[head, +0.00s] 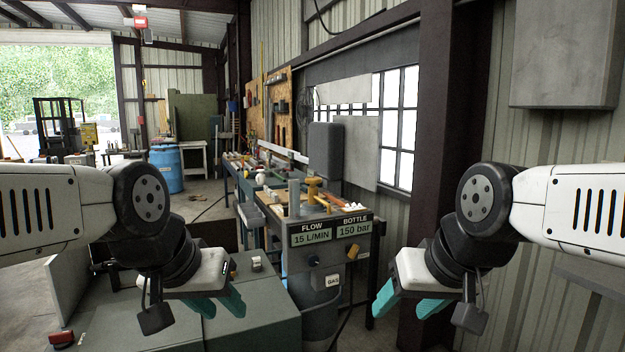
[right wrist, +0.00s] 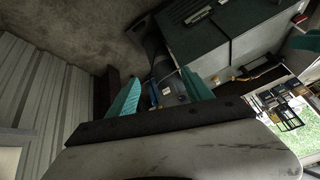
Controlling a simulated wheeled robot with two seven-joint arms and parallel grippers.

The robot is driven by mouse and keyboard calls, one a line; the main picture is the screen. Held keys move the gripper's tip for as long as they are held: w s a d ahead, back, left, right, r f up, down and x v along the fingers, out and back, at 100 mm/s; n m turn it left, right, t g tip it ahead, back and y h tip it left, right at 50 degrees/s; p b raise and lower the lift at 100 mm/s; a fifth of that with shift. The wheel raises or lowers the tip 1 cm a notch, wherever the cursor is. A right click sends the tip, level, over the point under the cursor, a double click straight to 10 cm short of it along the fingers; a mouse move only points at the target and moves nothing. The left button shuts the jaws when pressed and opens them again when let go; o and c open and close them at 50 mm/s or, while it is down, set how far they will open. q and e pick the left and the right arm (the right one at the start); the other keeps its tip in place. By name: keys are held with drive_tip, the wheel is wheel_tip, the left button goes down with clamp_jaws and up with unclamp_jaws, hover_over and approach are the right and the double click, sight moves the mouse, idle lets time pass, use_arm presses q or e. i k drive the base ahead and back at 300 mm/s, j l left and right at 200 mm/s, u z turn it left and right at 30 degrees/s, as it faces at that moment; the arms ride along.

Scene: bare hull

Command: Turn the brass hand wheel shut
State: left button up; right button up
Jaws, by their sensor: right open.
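A small brass-yellow part (head: 352,251), which looks like the hand wheel seen nearly edge-on, sits at the right of the valve on a grey gas bottle (head: 318,317). The bottle stands under the flow and bottle sign, with a "GAS" tag on it. My right gripper (head: 400,312) is open and empty, right of the bottle and apart from it. In the right wrist view, its teal fingers (right wrist: 161,82) stand apart, with a small yellowish part and the bottle seen beyond them. My left gripper (head: 222,308) is open and empty, left of the bottle.
The sign (head: 331,230) hangs above the valve. Grey-green cabinets (head: 255,320) stand in front at the left. A cluttered workbench (head: 290,205) runs behind. A dark steel post (head: 437,130) and corrugated wall bound the right side.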

sight(314, 181)
drive_tip(key=i+l+u, duration=0.2)
drive_tip(key=i+l, duration=0.2)
drive_tip(key=l, duration=0.2)
drive_tip(key=i+l+u, duration=0.1)
drive_tip(key=l, duration=0.25)
drive_tip(key=i+l+u, duration=0.1)
drive_tip(key=i+l, duration=0.15)
drive_tip(key=i+l+u, duration=0.15)
drive_tip(key=l, duration=0.3)
drive_tip(key=i+l+u, duration=0.1)
drive_tip(key=l, duration=0.25)
drive_tip(key=i+l+u, duration=0.1)
drive_tip(key=l, duration=0.3)
drive_tip(key=i+l+u, duration=0.1)
drive_tip(key=l, duration=0.3)
drive_tip(key=i, duration=0.05)
